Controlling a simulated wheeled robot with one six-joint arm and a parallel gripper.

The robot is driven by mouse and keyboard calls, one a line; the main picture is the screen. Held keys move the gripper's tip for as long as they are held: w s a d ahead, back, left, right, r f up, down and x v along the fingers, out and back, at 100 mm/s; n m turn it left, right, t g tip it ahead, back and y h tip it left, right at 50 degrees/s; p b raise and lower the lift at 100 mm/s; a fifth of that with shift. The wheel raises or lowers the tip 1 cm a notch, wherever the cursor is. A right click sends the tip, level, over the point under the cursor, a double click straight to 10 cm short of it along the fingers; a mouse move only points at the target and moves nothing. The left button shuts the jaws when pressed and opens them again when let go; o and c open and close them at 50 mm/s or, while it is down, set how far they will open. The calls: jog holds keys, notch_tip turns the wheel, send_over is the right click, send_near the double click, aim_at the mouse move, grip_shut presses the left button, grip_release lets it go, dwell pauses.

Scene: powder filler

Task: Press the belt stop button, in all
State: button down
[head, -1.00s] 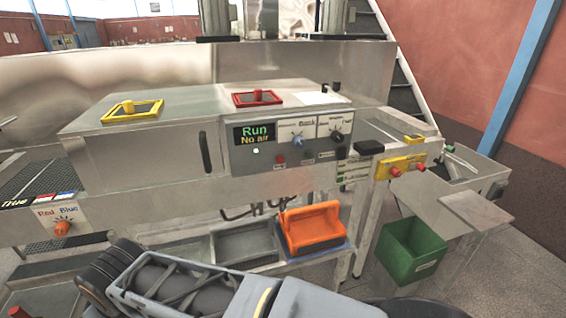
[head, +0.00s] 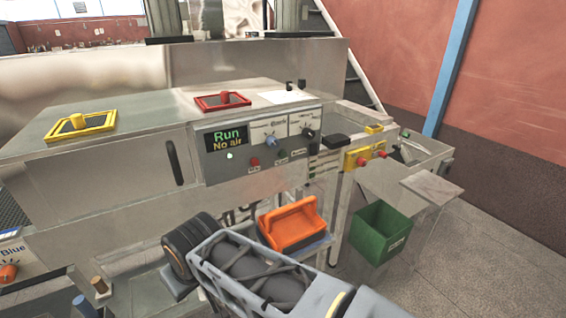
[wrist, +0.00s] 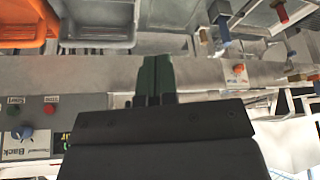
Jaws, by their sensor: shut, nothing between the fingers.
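The control panel (head: 264,142) on the machine's front shows a display reading "Run / No air". Below its knobs sit a red button (head: 255,162) and a dark green one (head: 282,153); their labels are too small to read here. In the wrist view the panel appears inverted at the left, with the red button (wrist: 49,108) beside the green button (wrist: 13,109). I cannot tell for certain which is the belt stop. My gripper (wrist: 156,64) is shut and empty, apart from the buttons, which lie to its left. The head view does not show its fingertips.
An orange knob (head: 8,272) is at the far left. Floor is open at lower right.

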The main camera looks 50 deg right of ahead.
dwell(0.3)
jog(key=w+d+n+t+h+b, duration=0.1)
jog(key=w+d+n+h+b, duration=0.2)
jog(key=d+n+h+b, duration=0.2)
jog(key=w+d+f+n+h+b, duration=0.1)
jog(key=w+d+n+h+b, duration=0.3)
jog(key=d+h+b, duration=0.3)
jog(key=w+d+n+t+h+b, duration=0.1)
jog(key=w+d+n+h+b, duration=0.3)
jog(key=d+b, duration=1)
jog(key=d+n+h, duration=0.2)
jog(key=d, duration=0.9)
jog(key=shift+w+d+f+t, duration=0.2)
jog(key=shift+d+f+t, duration=0.1)
jog(key=shift+f, duration=0.1)
jog(key=shift+w, duration=0.1)
